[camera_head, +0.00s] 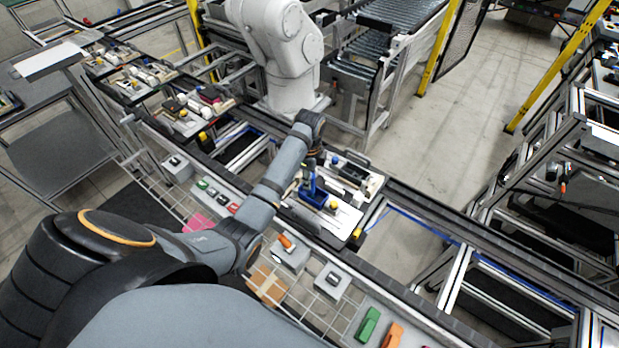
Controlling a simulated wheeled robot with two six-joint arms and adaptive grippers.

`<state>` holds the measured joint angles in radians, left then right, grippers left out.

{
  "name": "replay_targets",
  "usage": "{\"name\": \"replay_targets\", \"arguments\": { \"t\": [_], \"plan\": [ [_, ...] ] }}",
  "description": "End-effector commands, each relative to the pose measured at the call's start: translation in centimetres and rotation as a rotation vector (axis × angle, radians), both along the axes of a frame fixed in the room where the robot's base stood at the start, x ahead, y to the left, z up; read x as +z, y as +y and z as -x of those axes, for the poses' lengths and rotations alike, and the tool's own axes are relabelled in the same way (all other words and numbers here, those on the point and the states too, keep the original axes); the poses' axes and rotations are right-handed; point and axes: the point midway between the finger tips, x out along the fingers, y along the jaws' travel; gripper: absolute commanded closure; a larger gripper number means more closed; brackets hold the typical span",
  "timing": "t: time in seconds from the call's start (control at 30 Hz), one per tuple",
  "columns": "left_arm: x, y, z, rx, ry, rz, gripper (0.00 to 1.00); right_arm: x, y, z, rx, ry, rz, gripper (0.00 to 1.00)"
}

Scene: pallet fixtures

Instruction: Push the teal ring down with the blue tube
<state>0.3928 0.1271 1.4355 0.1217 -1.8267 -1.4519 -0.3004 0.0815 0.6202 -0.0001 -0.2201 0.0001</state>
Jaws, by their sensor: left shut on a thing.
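My left arm reaches from the lower left to a white pallet fixture (338,222) on the conveyor. My left gripper (309,172) points down over this fixture and is small in the view. It is shut on the blue tube (311,185), which stands roughly upright above the fixture. Blue parts lie around the tube's lower end, and I cannot tell whether the tube touches them. I cannot make out the teal ring; it is too small or hidden near the tube and gripper. My right gripper is out of view.
A white robot arm (285,55) stands behind the conveyor. Other loaded pallets (185,122) sit further left on the line. In front are grey boxes with an orange part (286,241), a green part (368,323) and a cardboard box (267,287). Dark rails edge the conveyor.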

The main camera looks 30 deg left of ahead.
Motion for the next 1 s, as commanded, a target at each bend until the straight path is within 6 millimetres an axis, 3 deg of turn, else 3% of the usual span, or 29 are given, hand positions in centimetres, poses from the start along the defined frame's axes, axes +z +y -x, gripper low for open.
{"name": "replay_targets", "arguments": {
  "t": [1.0],
  "plan": [
    [-0.84,0.01,-0.01,0.000,0.000,0.000,1.00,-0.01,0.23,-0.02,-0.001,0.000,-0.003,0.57]
  ]
}}
